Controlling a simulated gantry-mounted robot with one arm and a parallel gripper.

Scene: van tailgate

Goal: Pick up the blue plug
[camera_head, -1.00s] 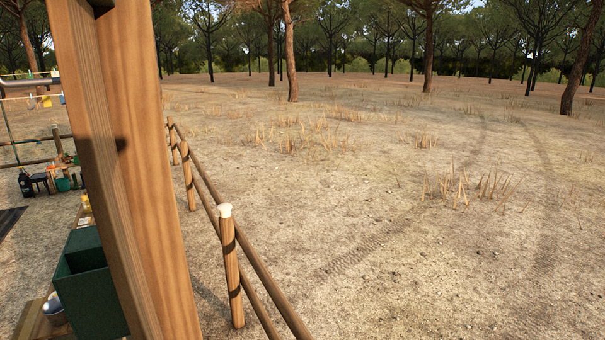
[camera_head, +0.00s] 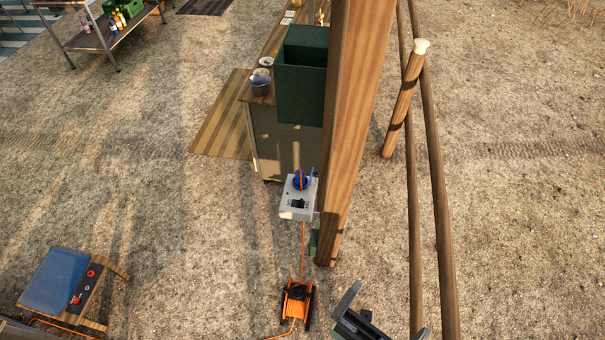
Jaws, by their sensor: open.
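The blue plug (camera_head: 301,181) shows small at the upper front of a light grey socket box (camera_head: 297,206), close to the left side of a thick wooden post. An orange cable runs by it; whether the plug sits in a socket is too small to tell. My gripper (camera_head: 388,308) is at the bottom edge, partly cut off, its grey fingers apart and nothing seen between them. It is below and to the right of the plug, well apart from it.
The wooden post (camera_head: 348,130) and a rail fence (camera_head: 437,200) stand right of the box. A green bin (camera_head: 298,95) and a cabinet (camera_head: 275,148) are behind it. An orange cable reel (camera_head: 297,302) lies below. A table with a blue panel (camera_head: 52,280) is lower left.

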